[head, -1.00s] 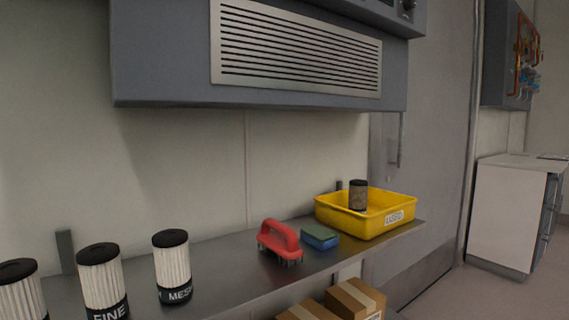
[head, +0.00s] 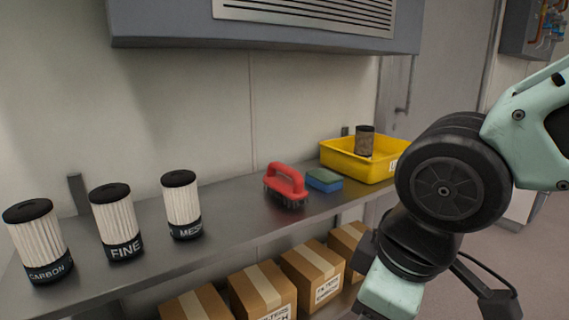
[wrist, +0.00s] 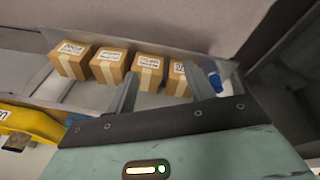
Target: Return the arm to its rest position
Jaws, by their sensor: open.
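My arm shows at the right of the head view, with a pale green shell and black joints. Its lower end runs out of the bottom of that view, so the fingertips do not show there. In the wrist view my gripper (wrist: 160,92) has its two grey fingers spread apart. Nothing is between them at close range. Beyond them lie the cardboard boxes (wrist: 108,68) on the lower shelf. A yellow bin (wrist: 32,122) is at the left edge of the wrist view, apart from the fingers.
The steel shelf (head: 225,232) holds filters marked CARBON (head: 38,240), FINE (head: 116,222) and MESH (head: 182,204). A red brush (head: 286,184), a blue-green sponge (head: 324,180) and the yellow bin (head: 340,161) with a dirty filter (head: 364,141) stand farther right. A grey cabinet (head: 160,25) overhangs.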

